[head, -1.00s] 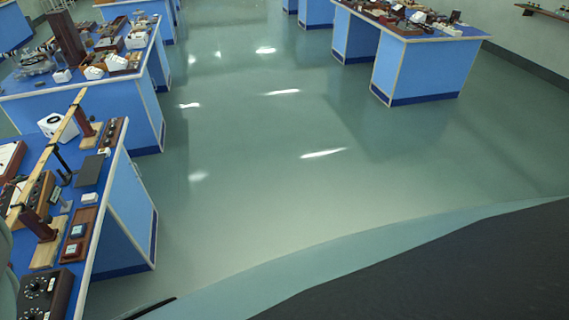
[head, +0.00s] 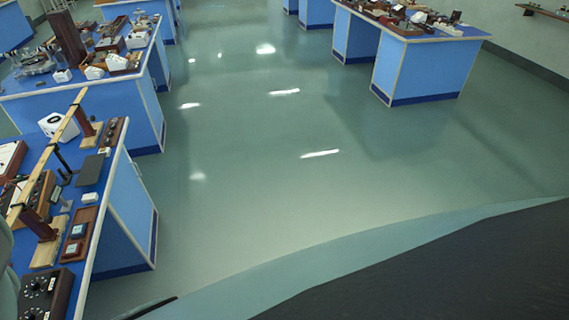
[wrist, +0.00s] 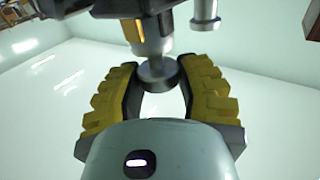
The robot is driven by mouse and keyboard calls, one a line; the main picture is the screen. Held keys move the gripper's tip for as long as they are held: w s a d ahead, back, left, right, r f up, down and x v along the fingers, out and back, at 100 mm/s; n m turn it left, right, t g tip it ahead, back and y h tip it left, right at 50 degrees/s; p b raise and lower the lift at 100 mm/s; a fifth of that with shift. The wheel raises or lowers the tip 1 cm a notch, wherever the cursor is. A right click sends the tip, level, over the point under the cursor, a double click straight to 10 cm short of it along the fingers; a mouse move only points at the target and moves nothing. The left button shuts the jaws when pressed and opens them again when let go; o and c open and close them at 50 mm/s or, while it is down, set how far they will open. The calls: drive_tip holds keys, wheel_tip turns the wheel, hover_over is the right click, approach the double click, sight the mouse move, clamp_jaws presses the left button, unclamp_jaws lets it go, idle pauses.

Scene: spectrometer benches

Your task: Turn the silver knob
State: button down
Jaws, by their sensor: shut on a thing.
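In the wrist view, the silver knob (wrist: 157,72) is a round metal disc on the end of a grey cylindrical shaft at the upper middle. My gripper (wrist: 158,80) has its two dark fingers with ribbed yellow pads on the left and right sides of the knob. It is shut on the knob, with the fingertips at its rim. In the head view I cannot make out the gripper or the knob.
A second silver cylinder (wrist: 205,16) hangs just right of the knob in the wrist view. The near-left blue bench (head: 125,205) is crowded with instruments and a long wooden beam (head: 45,160). Open floor (head: 270,180) lies between the benches.

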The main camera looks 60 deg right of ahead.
drive_tip(key=shift+n+y, duration=0.4)
drive_tip(key=shift+y, duration=0.2)
drive_tip(key=c, duration=0.6)
unclamp_jaws()
drive_tip(key=shift+o, duration=0.2)
drive_tip(key=shift+s+d+f, duration=0.1)
drive_tip(key=shift+s+d, duration=0.15)
drive_tip(key=shift+s, duration=0.3)
drive_tip(key=v, duration=1)
drive_tip(key=shift+s+r, duration=0.25)
drive_tip(key=shift+s, duration=0.05)
drive_tip(key=shift+w+d, duration=0.1)
drive_tip(key=shift+d, duration=0.05)
